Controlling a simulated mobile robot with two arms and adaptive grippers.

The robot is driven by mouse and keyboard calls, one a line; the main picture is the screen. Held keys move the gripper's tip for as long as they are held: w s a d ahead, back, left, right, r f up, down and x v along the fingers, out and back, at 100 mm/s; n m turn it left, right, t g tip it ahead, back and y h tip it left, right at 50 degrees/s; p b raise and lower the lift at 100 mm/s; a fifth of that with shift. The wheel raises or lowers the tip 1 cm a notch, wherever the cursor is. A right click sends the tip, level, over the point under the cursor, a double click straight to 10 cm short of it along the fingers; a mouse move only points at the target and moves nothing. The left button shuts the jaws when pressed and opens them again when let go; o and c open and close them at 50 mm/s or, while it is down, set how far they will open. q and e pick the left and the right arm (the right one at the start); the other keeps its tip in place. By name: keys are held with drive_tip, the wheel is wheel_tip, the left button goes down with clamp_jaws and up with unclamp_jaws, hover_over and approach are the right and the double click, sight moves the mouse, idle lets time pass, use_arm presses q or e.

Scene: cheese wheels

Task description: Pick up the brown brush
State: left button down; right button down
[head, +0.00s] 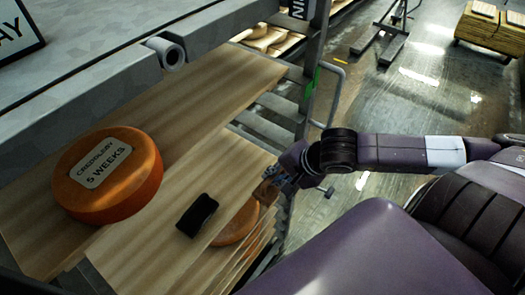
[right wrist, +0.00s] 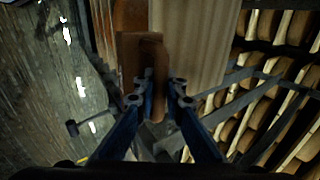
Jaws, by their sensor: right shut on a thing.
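The brown brush (right wrist: 151,52) is between the fingers of my right gripper (right wrist: 160,92) in the right wrist view. The fingers are shut on its near part, and its wider end points away from them. In the head view my right gripper (head: 275,179) is at the right end of the wooden boards. The brush (head: 264,192) shows there only as a small brown patch, partly hidden by the gripper. I cannot tell whether the brush still touches the board. My left gripper is not in view.
A black block-like object (head: 197,215) lies on a wooden board (head: 150,262). A large orange cheese wheel (head: 108,178) with a label sits on the upper board, and another (head: 238,226) lies lower. A metal rack post (head: 308,85) stands beside the gripper. Open floor (head: 425,75) lies to the right.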

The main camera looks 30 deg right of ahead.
sight(276, 187)
drive_tip(key=shift+s+d, duration=0.25)
drive_tip(key=shift+s, duration=0.25)
drive_tip(key=shift+s+d, duration=0.25)
drive_tip(key=shift+s, duration=0.2)
drive_tip(key=shift+s+r+p, duration=0.1)
drive_tip(key=shift+s+p, duration=0.8)
drive_tip(key=shift+s, duration=0.1)
drive_tip(key=shift+s+d+p, duration=0.35)
drive_tip(key=shift+s+p, duration=0.1)
drive_tip(key=shift+s, duration=0.25)
drive_tip(key=c, duration=2.6)
unclamp_jaws()
drive_tip(key=shift+c, duration=0.2)
drive_tip(key=shift+d, duration=0.1)
clamp_jaws()
